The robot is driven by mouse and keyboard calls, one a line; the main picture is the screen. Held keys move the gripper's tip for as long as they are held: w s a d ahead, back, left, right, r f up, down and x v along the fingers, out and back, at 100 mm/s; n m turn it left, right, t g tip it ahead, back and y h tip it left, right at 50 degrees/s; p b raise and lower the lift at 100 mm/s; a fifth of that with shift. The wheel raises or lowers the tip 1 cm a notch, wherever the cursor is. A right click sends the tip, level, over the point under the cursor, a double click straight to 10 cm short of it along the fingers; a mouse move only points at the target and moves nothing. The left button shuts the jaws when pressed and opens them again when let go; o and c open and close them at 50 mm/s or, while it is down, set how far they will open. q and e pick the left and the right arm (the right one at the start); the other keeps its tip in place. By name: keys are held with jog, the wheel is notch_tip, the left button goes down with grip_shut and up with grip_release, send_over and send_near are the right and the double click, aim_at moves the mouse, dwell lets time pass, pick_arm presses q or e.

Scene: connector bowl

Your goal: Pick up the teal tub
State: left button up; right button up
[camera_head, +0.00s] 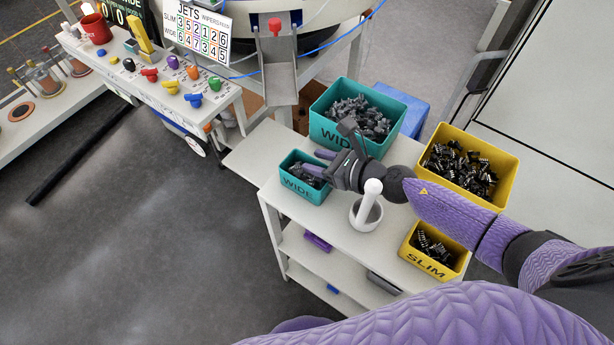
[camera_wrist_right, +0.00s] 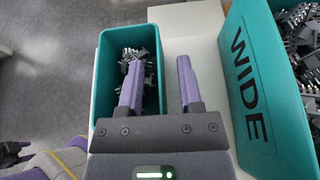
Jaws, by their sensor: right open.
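A small teal tub (camera_head: 303,192) labelled WIDE stands on the white cart, with dark connectors inside. It also shows in the right wrist view (camera_wrist_right: 103,72). My right gripper (camera_head: 319,163) is open just above the tub's right side. In the right wrist view, one finger of the gripper (camera_wrist_right: 160,75) appears over the tub's inside and the other appears outside its right wall. I cannot tell whether either finger touches it. A larger teal bin (camera_head: 334,136), also labelled WIDE and full of grey connectors, stands behind. My left gripper is not in view.
A white mortar with a pestle (camera_head: 366,213) stands close below my right wrist. A small yellow SLIM tub (camera_head: 428,263) and a larger yellow bin (camera_head: 500,195) hold black connectors on the right. The cart's left edge (camera_head: 264,200) is close to the small teal tub.

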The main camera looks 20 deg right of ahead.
grip_shut()
notch_tip(320, 180, up, 10)
jog(key=p, duration=0.8)
jog(key=shift+r, duration=0.15)
